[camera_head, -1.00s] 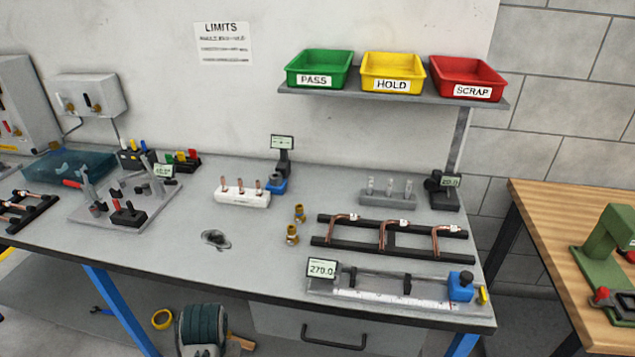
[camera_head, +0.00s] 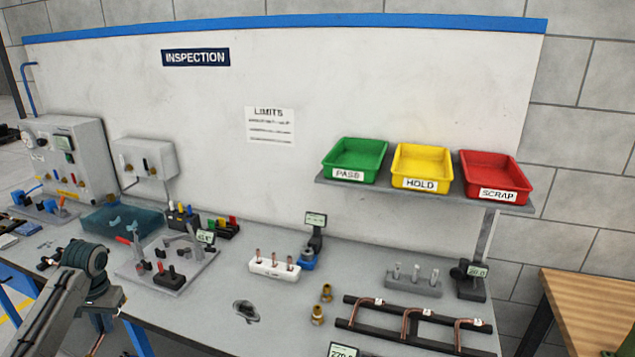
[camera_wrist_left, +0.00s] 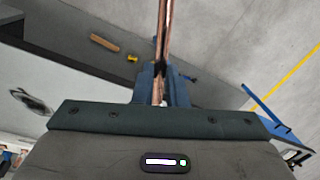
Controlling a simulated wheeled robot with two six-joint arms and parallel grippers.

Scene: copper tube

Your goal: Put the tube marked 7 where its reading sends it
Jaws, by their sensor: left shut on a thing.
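My left gripper (camera_wrist_left: 160,90) is shut on a copper tube (camera_wrist_left: 163,45), which runs up out of the left wrist view. In the head view my left gripper (camera_head: 92,285) is at the lower left, in front of the bench edge; its jaws are hard to make out. No mark is readable on the held tube. The green PASS tray (camera_head: 353,160), yellow HOLD tray (camera_head: 421,166) and red SCRAP tray (camera_head: 493,176) stand on the wall shelf and look empty. The LIMITS sheet (camera_head: 270,125) is too small to read. My right gripper is not in view.
Bent copper tubes with white tags lie on a black rack (camera_head: 385,332). A white block (camera_head: 274,267) holds short copper pieces. Brass fittings (camera_head: 318,314), a clamp fixture (camera_head: 168,260) and a teal basin (camera_head: 118,218) are on the bench (camera_head: 205,300).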

